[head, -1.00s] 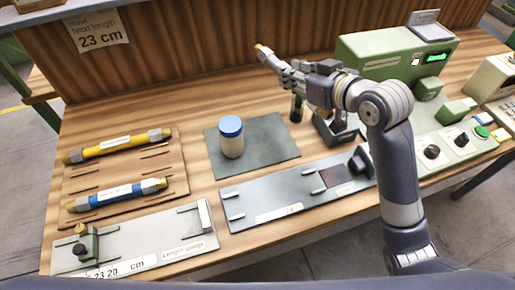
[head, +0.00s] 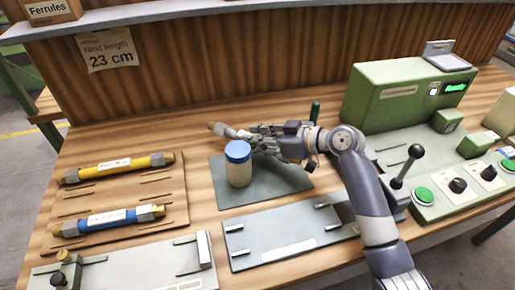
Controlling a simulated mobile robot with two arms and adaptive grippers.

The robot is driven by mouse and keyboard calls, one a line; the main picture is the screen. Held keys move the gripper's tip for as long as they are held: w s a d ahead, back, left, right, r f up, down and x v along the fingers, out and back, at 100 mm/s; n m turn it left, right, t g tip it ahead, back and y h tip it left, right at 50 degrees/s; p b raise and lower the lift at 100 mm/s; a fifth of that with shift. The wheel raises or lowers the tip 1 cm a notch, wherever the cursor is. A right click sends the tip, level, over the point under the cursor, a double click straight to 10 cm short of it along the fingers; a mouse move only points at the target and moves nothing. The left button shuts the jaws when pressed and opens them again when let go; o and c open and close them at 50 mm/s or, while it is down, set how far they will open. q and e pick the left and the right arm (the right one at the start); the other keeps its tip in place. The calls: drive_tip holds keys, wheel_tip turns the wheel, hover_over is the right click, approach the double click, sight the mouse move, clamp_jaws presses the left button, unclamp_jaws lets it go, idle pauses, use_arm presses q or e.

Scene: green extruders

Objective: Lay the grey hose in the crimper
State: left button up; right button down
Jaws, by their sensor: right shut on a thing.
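My right gripper (head: 265,137) is shut on the grey hose (head: 236,132), just behind and right of the blue-lidded jar. One brass-coloured end of the hose sticks out to the left; the gripper hides much of the rest. The green crimper (head: 385,105) stands at the back right, with a small lit green display on its box. The hose is well to the left of it, apart from it. My left gripper is not in view.
The jar (head: 238,168) stands on a dark mat (head: 285,180). A yellow hose (head: 120,167) and a blue hose (head: 108,219) lie on a wooden rack at left. A black-knobbed lever (head: 406,168) stands at right. A grey plate (head: 262,248) lies in front.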

drive_tip(key=shift+f, duration=1.65)
drive_tip(key=shift+f, duration=0.2)
drive_tip(key=c, duration=1.3)
unclamp_jaws()
drive_tip(key=shift+c, duration=0.2)
drive_tip(key=shift+r, duration=0.1)
